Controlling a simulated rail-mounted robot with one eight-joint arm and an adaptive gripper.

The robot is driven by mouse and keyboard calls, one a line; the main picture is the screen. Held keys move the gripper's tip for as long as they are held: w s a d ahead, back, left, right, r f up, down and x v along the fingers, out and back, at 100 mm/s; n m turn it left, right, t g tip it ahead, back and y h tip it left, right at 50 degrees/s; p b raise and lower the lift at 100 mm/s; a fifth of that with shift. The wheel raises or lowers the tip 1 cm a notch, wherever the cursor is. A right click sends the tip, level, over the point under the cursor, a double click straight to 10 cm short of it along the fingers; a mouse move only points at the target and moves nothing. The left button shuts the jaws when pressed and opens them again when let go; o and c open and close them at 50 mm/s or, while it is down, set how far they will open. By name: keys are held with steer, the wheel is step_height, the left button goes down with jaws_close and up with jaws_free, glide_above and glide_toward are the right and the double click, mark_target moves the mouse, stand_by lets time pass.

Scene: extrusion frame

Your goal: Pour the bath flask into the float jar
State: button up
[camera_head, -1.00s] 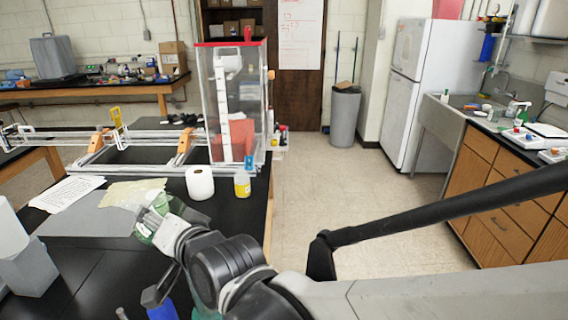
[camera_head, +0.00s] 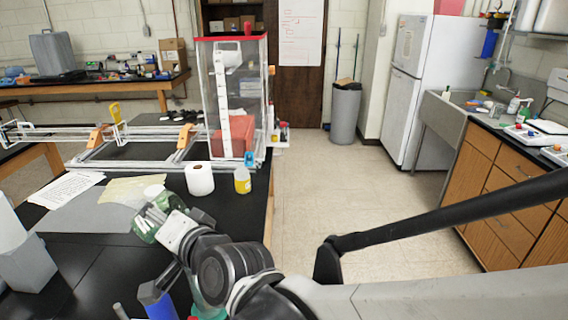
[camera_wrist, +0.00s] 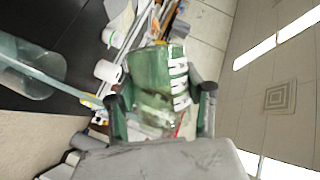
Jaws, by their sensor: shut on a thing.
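My gripper (camera_wrist: 160,108) is shut on a green-tinted clear flask (camera_wrist: 150,72) with white lettering, which I take to be the bath flask. In the wrist view the room appears turned on its side, and the flask lies across, well away from upright. In the head view my gripper (camera_head: 163,221) and the green flask (camera_head: 144,229) are over the front part of the black bench. A clear glass vessel (camera_wrist: 32,72) shows at the left of the wrist view, apart from the flask; I cannot tell whether it is the float jar. No stream of liquid is visible.
A white roll (camera_head: 199,180) and a yellow bottle (camera_head: 242,181) stand near the bench's right edge. Behind them are a clear red-topped tank (camera_head: 235,100) and a metal rail frame (camera_head: 125,140). Papers (camera_head: 68,188) lie left. A blue object (camera_head: 157,302) is near my arm.

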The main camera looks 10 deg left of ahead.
steer(key=shift+d+f+m+y+b, duration=0.1)
steer(key=shift+f+m+y+b, duration=0.5)
steer(key=shift+m+b, duration=0.35)
stand_by(2.3)
steer(key=shift+w+f+m+b, duration=0.1)
steer(key=shift+f+m+b, duration=0.2)
steer(key=shift+m+b, duration=0.55)
stand_by(0.8)
steer(key=shift+w+d+r+m+y+b, duration=0.1)
steer(key=shift+d+r+m+y+b, duration=0.2)
steer(key=shift+m+y+b, duration=0.35)
stand_by(0.7)
steer(key=shift+f+m+t, duration=0.15)
steer(key=shift+m+t, duration=0.15)
steer(key=shift+m, duration=0.05)
steer(key=shift+a+r, duration=0.15)
steer(key=shift+r, duration=0.2)
steer(key=shift+a+f+n+h+p, duration=0.1)
steer(key=shift+f+n+h+p, duration=0.2)
steer(key=shift+n, duration=0.2)
steer(key=shift+a+f+n+h+p, duration=0.1)
steer(key=shift+n+h+p, duration=0.05)
steer(key=shift+n+p, duration=0.3)
steer(key=shift+r+n+p, duration=0.15)
steer(key=shift+n+p, duration=0.4)
steer(key=shift+r+n+p, duration=0.25)
steer(key=shift+n+p, duration=0.05)
steer(key=shift+p, duration=0.1)
